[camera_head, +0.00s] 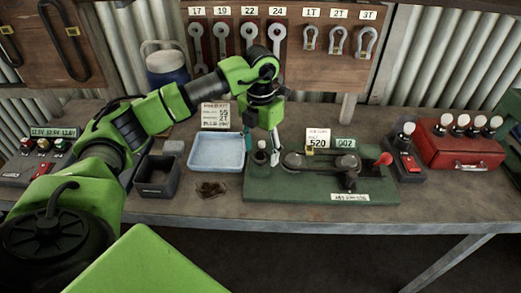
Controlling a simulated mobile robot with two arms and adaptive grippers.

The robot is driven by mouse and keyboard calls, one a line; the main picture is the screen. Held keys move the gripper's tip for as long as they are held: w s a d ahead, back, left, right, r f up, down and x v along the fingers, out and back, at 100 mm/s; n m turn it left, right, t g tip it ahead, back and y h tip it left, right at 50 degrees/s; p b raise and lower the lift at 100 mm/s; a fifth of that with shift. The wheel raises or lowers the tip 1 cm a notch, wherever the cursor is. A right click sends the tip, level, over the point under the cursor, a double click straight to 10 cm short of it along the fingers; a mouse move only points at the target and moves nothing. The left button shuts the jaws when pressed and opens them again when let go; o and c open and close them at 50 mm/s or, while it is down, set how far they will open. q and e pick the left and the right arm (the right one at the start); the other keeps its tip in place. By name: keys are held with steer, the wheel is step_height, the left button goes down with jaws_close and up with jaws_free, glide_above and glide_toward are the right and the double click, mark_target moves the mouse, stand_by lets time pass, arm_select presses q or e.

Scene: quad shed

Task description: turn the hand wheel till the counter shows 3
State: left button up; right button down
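A green machine base (275,190) stands on the bench, with a long dark flat part (320,163) across its top. A small counter plate (345,143) behind it seems to read 002. A red knob (385,159) sticks out at the machine's right end, beside a dark round part (349,180); I cannot tell for sure which part is the hand wheel. My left gripper (263,144) points down over the machine's left end, fingers apart, above a dark post with a pale top (261,151). It seems to hold nothing. My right gripper is not in view.
A card reading 520 (318,137) stands by the counter. Left are a pale blue tray (215,151) and a dark bin (158,177). Right are a switch box (408,165) and a red box with several lamps (460,149). Spanners and shackles hang behind.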

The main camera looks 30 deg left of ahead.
mark_target(260, 155)
arm_select(q)
step_height(260, 155, up, 12)
stand_by(0.7)
steer(key=shift+f, duration=0.1)
stand_by(0.4)
